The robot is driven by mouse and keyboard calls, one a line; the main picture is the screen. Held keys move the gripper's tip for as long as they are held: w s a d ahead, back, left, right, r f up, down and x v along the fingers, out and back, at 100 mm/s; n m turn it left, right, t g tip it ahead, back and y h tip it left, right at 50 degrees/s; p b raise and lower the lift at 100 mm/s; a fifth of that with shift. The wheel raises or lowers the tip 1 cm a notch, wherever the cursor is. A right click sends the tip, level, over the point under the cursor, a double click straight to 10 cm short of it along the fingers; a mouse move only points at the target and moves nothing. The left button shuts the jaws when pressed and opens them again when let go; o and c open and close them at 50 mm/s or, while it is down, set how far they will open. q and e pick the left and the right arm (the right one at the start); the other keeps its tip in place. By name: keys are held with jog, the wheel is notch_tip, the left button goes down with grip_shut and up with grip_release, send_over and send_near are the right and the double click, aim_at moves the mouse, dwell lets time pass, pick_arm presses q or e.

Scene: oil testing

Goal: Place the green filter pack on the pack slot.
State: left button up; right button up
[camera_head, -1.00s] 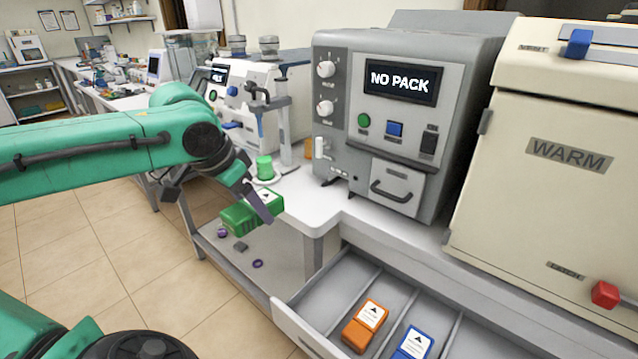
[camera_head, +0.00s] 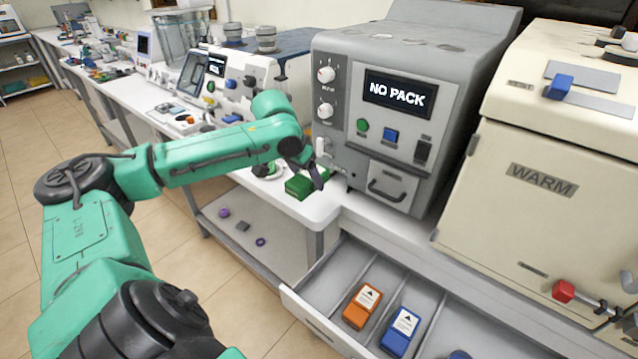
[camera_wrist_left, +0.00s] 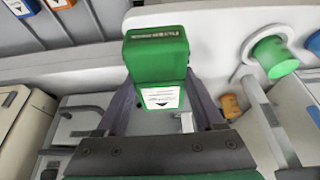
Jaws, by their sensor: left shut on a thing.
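The green filter pack (camera_head: 298,187) is a green block with a white label, over the corner of the white bench. In the left wrist view the pack (camera_wrist_left: 158,52) sits between the two dark fingers of my left gripper (camera_wrist_left: 165,108), which is shut on it. In the head view my left gripper (camera_head: 316,178) is just left of the grey machine (camera_head: 345,140), whose screen reads NO PACK. I cannot tell whether the pack touches the bench. A small front panel with a handle (camera_head: 386,190) is on the machine. I cannot make out the pack slot clearly. My right gripper is not in view.
An open drawer (camera_head: 330,287) below holds an orange pack (camera_head: 362,306) and a blue pack (camera_head: 401,331). A cream WARM cabinet (camera_head: 520,220) stands at the right.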

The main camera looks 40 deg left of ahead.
aim_at(321, 199)
pick_arm(q)
jog(key=w+p, duration=0.2)
jog(key=w, duration=0.1)
jog(key=shift+w+r, duration=0.15)
jog(key=shift+w, duration=0.05)
jog(key=f, duration=0.2)
jog(key=f+p, duration=0.1)
jog(key=f, duration=0.1)
jog(key=f+p, duration=0.1)
jog(key=f, duration=0.2)
jog(key=shift+w, duration=0.3)
jog(key=shift+w+f, duration=0.1)
jog(key=shift+f, duration=0.2)
jog(key=shift+d+f, duration=0.1)
jog(key=shift+f, duration=0.2)
